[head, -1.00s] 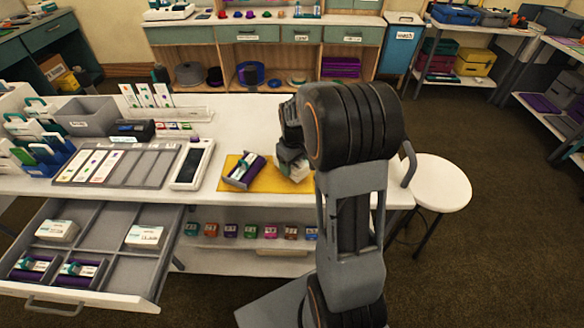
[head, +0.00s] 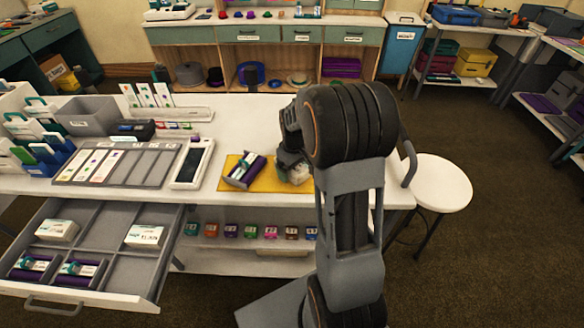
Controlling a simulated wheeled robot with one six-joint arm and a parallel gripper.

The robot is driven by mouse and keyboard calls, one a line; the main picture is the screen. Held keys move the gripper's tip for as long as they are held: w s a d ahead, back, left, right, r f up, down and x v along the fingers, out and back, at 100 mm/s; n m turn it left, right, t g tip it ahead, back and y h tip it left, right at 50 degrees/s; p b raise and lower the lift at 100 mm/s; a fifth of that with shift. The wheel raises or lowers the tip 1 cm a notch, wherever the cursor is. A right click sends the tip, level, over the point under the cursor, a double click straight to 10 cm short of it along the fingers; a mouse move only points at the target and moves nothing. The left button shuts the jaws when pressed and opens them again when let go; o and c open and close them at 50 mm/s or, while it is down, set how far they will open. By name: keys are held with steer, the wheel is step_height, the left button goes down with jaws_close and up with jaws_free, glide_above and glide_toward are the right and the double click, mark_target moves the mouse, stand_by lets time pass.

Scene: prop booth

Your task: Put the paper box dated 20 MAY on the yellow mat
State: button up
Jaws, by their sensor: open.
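The yellow mat (head: 266,183) lies near the front edge of the white table.
The drawer (head: 110,292) sticks out at lower left, with purple-held boxes (head: 80,270) in front compartments. A white device (head: 192,163), a grey slotted tray (head: 145,166) and a grey bin (head: 92,116) stand left of the mat. A white stool (head: 440,183) is at right.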

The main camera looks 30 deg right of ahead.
step_height(320, 180, up, 12)
steer(key=s+a+m+t, duration=0.3)
steer(key=s+a, duration=0.8)
steer(key=s, duration=0.4)
steer(key=shift+a+p, duration=0.15)
steer(key=shift+p, duration=0.2)
steer(key=shift+s, duration=0.1)
step_height(320, 180, up, 3)
steer(key=shift+f+t+p, duration=0.15)
steer(key=shift+t+p, duration=0.15)
steer(key=shift+p, duration=0.85)
steer(key=shift+f, duration=0.2)
steer(key=shift+c, duration=0.4)
